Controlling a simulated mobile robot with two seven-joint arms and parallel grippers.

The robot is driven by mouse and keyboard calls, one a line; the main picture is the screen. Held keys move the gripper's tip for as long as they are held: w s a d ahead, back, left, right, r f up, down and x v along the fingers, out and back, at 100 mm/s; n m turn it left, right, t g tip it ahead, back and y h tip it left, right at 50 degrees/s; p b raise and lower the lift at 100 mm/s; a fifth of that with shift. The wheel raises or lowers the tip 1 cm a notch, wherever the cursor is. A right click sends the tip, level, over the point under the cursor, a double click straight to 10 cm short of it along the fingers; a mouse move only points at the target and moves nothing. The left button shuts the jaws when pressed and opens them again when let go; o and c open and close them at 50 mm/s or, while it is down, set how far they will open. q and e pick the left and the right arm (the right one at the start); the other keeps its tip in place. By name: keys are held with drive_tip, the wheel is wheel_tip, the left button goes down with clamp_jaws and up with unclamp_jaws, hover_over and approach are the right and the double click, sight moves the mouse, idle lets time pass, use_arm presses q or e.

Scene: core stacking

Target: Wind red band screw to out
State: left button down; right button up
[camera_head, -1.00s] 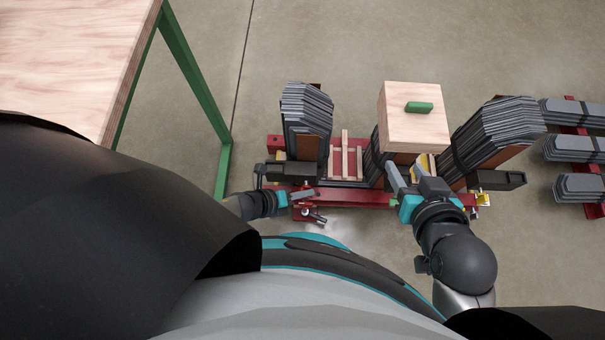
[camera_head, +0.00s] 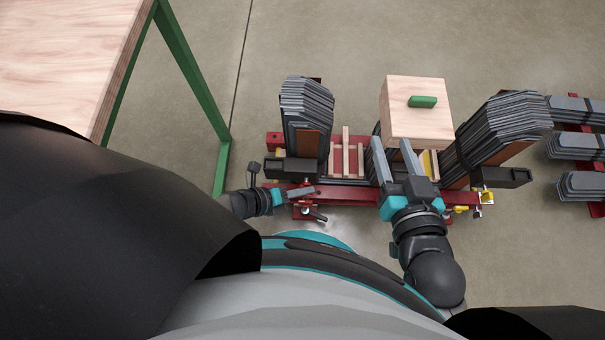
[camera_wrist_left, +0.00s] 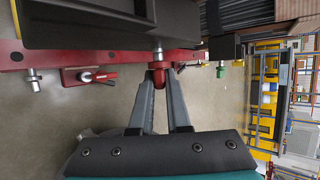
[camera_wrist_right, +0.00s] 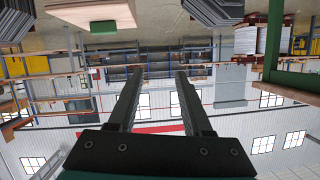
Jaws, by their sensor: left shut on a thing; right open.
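The red band screw (camera_wrist_left: 158,76) shows in the left wrist view, with a metal shank above and a red band between the fingertips. It hangs under the red beam (camera_wrist_left: 110,61) below a black block. My left gripper (camera_wrist_left: 159,86) is shut on it; in the head view this gripper (camera_head: 312,190) is at the left end of the red frame (camera_head: 350,196). My right gripper (camera_head: 392,142) is open and empty in front of the wooden box (camera_head: 412,128). It also shows open in the right wrist view (camera_wrist_right: 158,72).
Stacks of grey core sheets (camera_head: 304,106) stand on the frame, with another stack (camera_head: 500,130) at the right. Black blocks (camera_head: 500,177) sit at the frame's ends. A wooden table (camera_head: 70,50) is at left.

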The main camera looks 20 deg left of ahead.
use_arm(q)
drive_tip(key=shift+w+a+h+b, duration=0.3)
drive_tip(key=shift+w+b, duration=0.1)
drive_tip(key=shift+b, duration=0.05)
drive_tip(key=shift+t+h, duration=0.3)
drive_tip(key=shift+t, duration=0.1)
use_arm(e)
drive_tip(key=shift+s+a+r+m+t+y, duration=0.25)
drive_tip(key=shift+a+r+t, duration=0.2)
drive_tip(key=shift+t, duration=0.3)
drive_tip(key=shift+s+a+r+m+t+y, duration=0.15)
drive_tip(key=shift+s+a+r+t+y, duration=0.25)
drive_tip(key=shift+t, duration=0.35)
use_arm(q)
drive_tip(key=shift+r, duration=0.1)
use_arm(e)
drive_tip(key=shift+w+d, duration=0.1)
use_arm(q)
drive_tip(key=c, duration=0.9)
unclamp_jaws()
drive_tip(key=shift+s, duration=0.1)
drive_tip(key=shift+s+d, duration=0.15)
